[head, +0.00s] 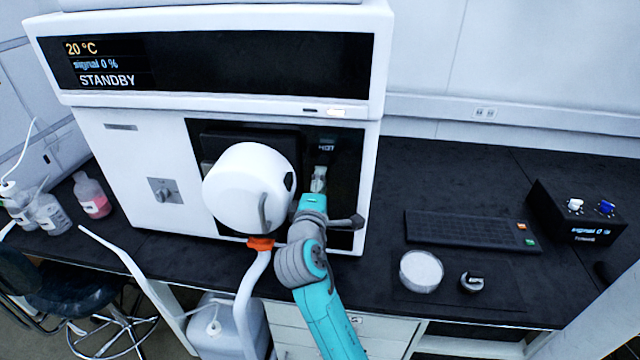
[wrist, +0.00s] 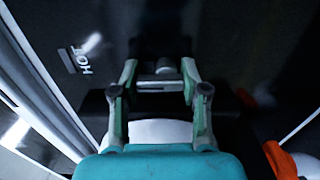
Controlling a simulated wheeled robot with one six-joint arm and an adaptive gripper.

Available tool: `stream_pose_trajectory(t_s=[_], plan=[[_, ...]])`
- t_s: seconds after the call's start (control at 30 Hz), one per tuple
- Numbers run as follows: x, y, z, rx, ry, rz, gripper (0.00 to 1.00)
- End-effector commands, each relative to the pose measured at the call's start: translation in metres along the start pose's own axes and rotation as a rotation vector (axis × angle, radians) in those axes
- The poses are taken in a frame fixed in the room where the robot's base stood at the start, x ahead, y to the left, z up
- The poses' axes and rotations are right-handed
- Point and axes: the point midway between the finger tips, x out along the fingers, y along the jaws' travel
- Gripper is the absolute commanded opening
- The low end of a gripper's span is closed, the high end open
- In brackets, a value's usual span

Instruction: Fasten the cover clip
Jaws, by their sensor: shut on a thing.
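The cover clip appears as a small pale metal piece (wrist: 158,84) on the dark panel in the wrist view, between my fingertips. My gripper (wrist: 160,76) is closed on it from both sides. In the head view my gripper (head: 319,180) reaches the dark front panel (head: 347,190) of the instrument, just below the HOT label and right of a large white round housing (head: 240,190). The clip is too small there to tell its position. My fingers partly hide the clip, so I cannot tell whether it is fastened.
The white housing, with a grey handle and an orange-collared white hose (head: 262,244), stands close left of my gripper. A keyboard (head: 470,231), white dish (head: 421,271), small dark ring-like item (head: 472,282) and control box (head: 580,212) lie right. Bottles (head: 92,196) stand far left.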

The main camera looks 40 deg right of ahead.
Motion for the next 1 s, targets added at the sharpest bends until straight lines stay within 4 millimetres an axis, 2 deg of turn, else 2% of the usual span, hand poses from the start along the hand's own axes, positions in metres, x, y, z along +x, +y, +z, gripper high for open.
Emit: stream_pose_trajectory(t_s=[0.13,0.17,0.23,0.27,0.67,0.77,1.0], plan=[[0.000,0.000,-0.001,-0.001,0.001,0.000,0.10],[0.000,0.000,-0.001,-0.001,0.001,0.000,0.50],[0.000,0.000,-0.001,0.000,0.001,0.000,0.67],[0.000,0.000,-0.001,0.000,0.001,0.000,0.71],[-0.006,0.000,-0.001,0.001,0.002,0.000,0.71],[-0.018,-0.001,-0.001,0.000,0.003,-0.002,0.71],[-0.065,-0.001,-0.001,0.000,0.005,-0.001,0.71]])
